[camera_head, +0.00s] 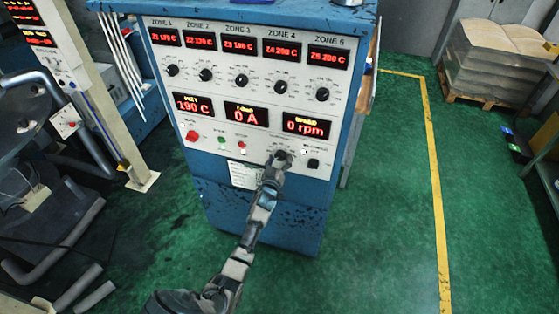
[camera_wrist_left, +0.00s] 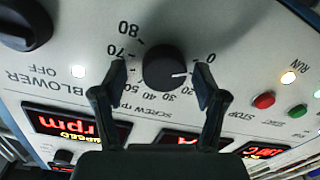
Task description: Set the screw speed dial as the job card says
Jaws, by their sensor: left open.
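The black screw speed dial (camera_wrist_left: 165,66) is on the grey panel, among printed numbers that appear upside down in the left wrist view. Its white pointer faces right, toward the low numbers; the finger hides the exact mark. My left gripper (camera_head: 279,158) is at the panel's lower right in the head view. Its open fingers (camera_wrist_left: 160,80) stand on both sides of the dial, with gaps visible. The speed display (camera_head: 306,124) reads 0 rpm. A white sheet (camera_head: 243,175) hangs below the panel, its text too small to read. My right gripper is not in view.
The black blower switch (camera_head: 313,163) sits right of the dial. A red button (camera_head: 192,136) and small lit buttons are to the left. Several zone knobs (camera_head: 241,81) are above. Green floor to the right is clear up to a yellow line (camera_head: 433,170).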

